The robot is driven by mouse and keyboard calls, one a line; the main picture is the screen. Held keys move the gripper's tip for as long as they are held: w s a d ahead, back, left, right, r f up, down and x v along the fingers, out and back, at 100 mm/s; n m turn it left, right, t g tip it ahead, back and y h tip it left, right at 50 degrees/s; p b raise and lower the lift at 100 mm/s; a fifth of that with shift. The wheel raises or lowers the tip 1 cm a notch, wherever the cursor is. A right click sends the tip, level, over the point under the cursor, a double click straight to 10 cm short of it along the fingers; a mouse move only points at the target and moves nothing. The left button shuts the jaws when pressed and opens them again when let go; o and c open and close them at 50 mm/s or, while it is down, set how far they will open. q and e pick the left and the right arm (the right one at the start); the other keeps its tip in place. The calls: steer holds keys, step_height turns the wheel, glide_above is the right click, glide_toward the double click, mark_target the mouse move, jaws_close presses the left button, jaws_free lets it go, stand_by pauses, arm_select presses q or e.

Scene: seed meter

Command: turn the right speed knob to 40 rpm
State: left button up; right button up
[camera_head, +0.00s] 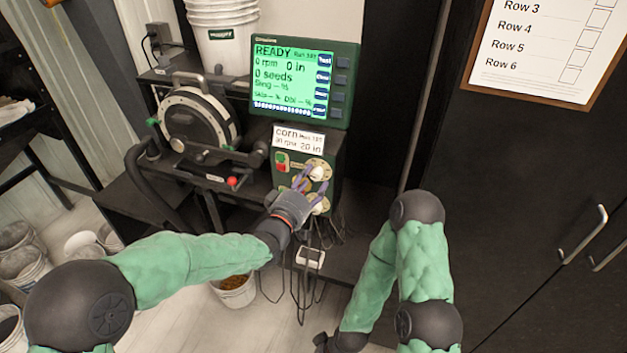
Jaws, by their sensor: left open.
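The green control box (332,160) stands on the bench below the display (305,80). Its front carries a pale upper knob (317,173) and a lower knob (321,204) on round plates. Which of them is the right speed knob I cannot tell. My left gripper (309,178) is open in front of the panel, its purple fingers near the upper knob and partly covering the panel. Whether the fingers touch a knob is unclear. The display reads READY, 0 rpm, 0 in, 0 seeds.
A red and green switch (281,161) sits left of the knobs. A white corn card (298,139) is above them. The round seed meter (198,120) with a red-tipped lever stands to the left. Cables and a white bucket (234,291) are below. A dark cabinet (530,180) is at right.

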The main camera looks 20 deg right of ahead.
arm_select(q)
steer(key=shift+x, duration=1)
jaws_close()
